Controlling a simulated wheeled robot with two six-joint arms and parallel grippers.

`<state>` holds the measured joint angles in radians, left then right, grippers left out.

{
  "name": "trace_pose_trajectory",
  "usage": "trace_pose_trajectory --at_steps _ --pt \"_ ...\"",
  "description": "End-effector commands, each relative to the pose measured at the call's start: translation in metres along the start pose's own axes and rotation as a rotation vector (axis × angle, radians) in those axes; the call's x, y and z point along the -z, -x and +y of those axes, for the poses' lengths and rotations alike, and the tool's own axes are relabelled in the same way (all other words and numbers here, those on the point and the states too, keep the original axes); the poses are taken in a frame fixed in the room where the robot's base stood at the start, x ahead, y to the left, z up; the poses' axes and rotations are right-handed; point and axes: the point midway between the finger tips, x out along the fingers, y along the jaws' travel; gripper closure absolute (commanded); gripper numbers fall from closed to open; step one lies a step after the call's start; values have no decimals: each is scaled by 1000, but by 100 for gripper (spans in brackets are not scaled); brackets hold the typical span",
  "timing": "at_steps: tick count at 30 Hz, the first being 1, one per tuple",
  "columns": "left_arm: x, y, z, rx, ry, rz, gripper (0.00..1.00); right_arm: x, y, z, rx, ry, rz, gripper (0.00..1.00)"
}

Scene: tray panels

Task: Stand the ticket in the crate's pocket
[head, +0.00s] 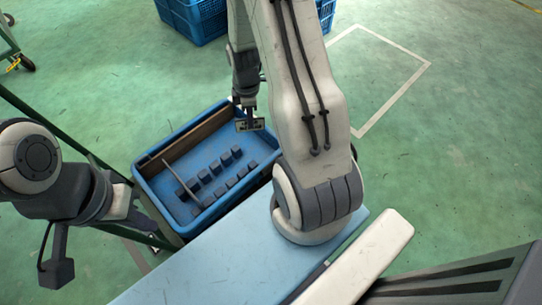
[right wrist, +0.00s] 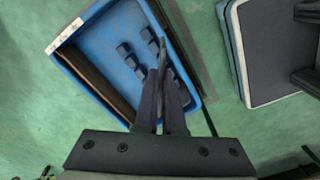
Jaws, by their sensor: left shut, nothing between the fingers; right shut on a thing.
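The blue crate (head: 160,208) sits left of the light blue surface in the head view and tilts across the right wrist view (right wrist: 190,112). My right gripper (head: 248,113) is shut on the ticket (head: 250,125), a small plate with a pale edge, at the crate's far right end. The ticket looks like a thin grey edge between the fingers in the right wrist view (right wrist: 163,50). I cannot tell for sure which part of the crate is the pocket.
Inside the crate are several dark blocks (head: 204,176), a thin upright panel (head: 180,180) near one end and a brown strip (head: 200,133) along a long side. A white strip (right wrist: 65,35) shows on its rim. The light blue surface (head: 240,255) adjoins. Other blue crates (head: 203,22) stand behind.

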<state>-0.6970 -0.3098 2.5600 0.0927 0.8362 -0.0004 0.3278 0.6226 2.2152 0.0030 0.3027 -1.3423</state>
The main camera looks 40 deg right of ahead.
Motion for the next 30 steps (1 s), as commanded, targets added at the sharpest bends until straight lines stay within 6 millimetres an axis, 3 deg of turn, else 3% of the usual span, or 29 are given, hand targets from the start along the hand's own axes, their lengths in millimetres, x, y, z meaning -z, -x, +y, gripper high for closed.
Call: trace_pose_trajectory --at_steps 1,3,9,12,16,23,30 --pt "-2 -36 -3 0 0 0 100 -9 -39 2 2 62 0 100" --pt "-3 -58 -4 0 0 0 100 -19 -65 6 1 162 0 100" --pt "-6 -114 -8 0 0 0 100 -45 -129 12 0 423 0 100" --pt "-7 -131 -10 0 0 0 100 -55 -150 14 0 520 0 100" --pt "-8 -143 -10 0 0 0 100 -63 -164 15 0 601 0 100" --pt "-8 -151 -11 0 0 1 100 -66 -173 16 -1 640 0 100" --pt "-9 -176 -13 0 0 1 100 -65 -198 16 -1 639 0 100"
